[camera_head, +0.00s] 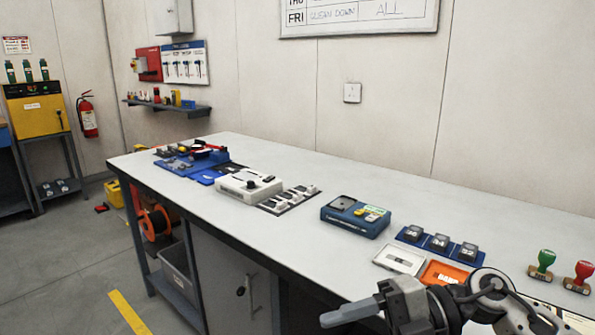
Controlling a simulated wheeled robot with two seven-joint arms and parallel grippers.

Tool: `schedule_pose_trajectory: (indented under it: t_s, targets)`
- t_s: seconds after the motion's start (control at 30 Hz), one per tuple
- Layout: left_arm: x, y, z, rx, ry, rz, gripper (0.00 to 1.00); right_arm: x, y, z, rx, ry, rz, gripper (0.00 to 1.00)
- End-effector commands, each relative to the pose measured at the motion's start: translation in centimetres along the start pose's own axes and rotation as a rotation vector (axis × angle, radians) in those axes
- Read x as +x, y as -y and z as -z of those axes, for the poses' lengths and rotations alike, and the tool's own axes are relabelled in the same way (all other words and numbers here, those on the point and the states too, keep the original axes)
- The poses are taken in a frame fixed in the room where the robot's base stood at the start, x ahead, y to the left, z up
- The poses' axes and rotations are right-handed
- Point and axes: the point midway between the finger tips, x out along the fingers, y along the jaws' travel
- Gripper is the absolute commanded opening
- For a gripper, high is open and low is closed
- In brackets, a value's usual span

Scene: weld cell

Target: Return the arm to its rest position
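My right gripper (350,312) is at the bottom right, with its grey fingers pointing left past the front edge of the workbench (300,199). Its arm (490,300) comes in from the lower right corner. The fingers show as a single bar from this side, so I cannot tell whether they are open or shut. No object shows at the fingertips. My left gripper is not in view.
Near the arm lie an orange tray (443,274), a white tray (399,259), a blue holder with dark pieces (440,243) and green (541,265) and red (579,277) stamps. A blue box (355,217) and a white device (248,187) stand farther left.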

Motion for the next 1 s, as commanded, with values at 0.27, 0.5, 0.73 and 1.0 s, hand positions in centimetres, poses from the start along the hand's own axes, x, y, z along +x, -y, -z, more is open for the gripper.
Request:
schedule_pose_trajectory:
  t_s: [0.27,0.5,0.73,1.0]
  targets:
    - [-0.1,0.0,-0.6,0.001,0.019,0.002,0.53,0.3,-0.9,-2.4,0.498,0.27,-0.97,0.54]
    - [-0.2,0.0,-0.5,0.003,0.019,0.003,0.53,-2.0,14.9,-4.2,1.218,0.798,-1.191,0.54]
    - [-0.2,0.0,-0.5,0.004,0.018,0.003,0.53,-0.7,24.1,-0.4,1.6,1.004,-1.094,0.54]
    - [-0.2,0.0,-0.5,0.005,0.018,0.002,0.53,-0.2,25.6,0.5,1.667,1.031,-1.064,0.54]
